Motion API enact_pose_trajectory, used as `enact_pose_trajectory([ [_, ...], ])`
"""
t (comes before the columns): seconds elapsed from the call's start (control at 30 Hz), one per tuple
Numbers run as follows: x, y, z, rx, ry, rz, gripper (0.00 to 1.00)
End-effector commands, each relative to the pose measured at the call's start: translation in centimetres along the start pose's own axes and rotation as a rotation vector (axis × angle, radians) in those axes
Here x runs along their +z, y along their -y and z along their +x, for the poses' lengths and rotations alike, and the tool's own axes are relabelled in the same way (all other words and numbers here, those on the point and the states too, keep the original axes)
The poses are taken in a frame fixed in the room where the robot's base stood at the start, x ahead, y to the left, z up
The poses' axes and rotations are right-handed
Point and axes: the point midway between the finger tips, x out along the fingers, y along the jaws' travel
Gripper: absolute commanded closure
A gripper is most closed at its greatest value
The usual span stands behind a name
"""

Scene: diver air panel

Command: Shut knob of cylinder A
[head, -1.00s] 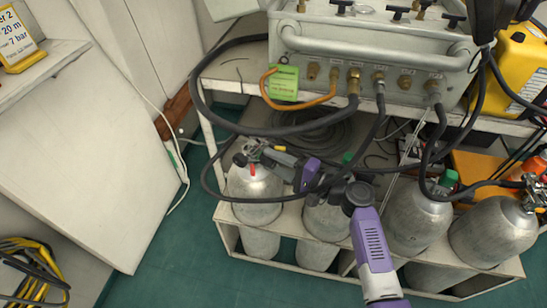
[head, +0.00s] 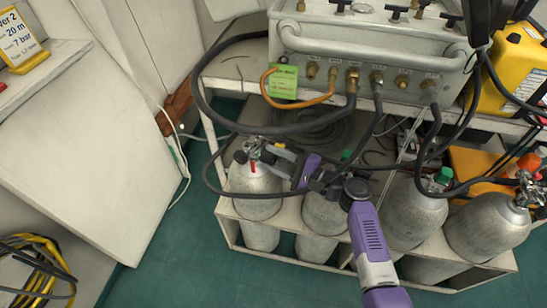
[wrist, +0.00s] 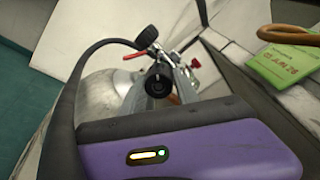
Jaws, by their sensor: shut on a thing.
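The far-left grey cylinder (head: 256,192) stands upright in the rack, with a metal valve (head: 256,147) on top; I cannot read a letter on it. My gripper (head: 274,153) reaches this valve from the right. In the wrist view, its grey fingers (wrist: 166,88) are shut on a round black knob (wrist: 158,80), which faces the camera. A second black knob (wrist: 146,37) sits on the far side of the valve, and a small red lever (wrist: 193,63) is beside it. The finger contact is small and partly hidden in the head view.
A black hose (head: 226,120) loops close around the valve and my wrist. Other cylinders (head: 414,214) stand to the right in the white rack (head: 290,218). The grey air panel (head: 375,55) with hoses and a green tag (head: 283,82) is above. Green floor is free in front.

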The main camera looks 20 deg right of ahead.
Motion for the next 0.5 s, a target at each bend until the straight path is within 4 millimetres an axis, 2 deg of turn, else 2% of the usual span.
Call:
enact_pose_trajectory([
  [0.17,-0.15,-0.09,-0.10,0.001,-0.004,0.000,1.00],
  [0.2,-0.15,-0.09,-0.10,0.001,-0.004,0.000,0.59],
  [0.3,-0.13,-0.08,-0.08,0.001,-0.003,-0.001,0.41],
  [0.5,-0.06,-0.04,-0.04,0.000,-0.002,-0.001,0.41],
])
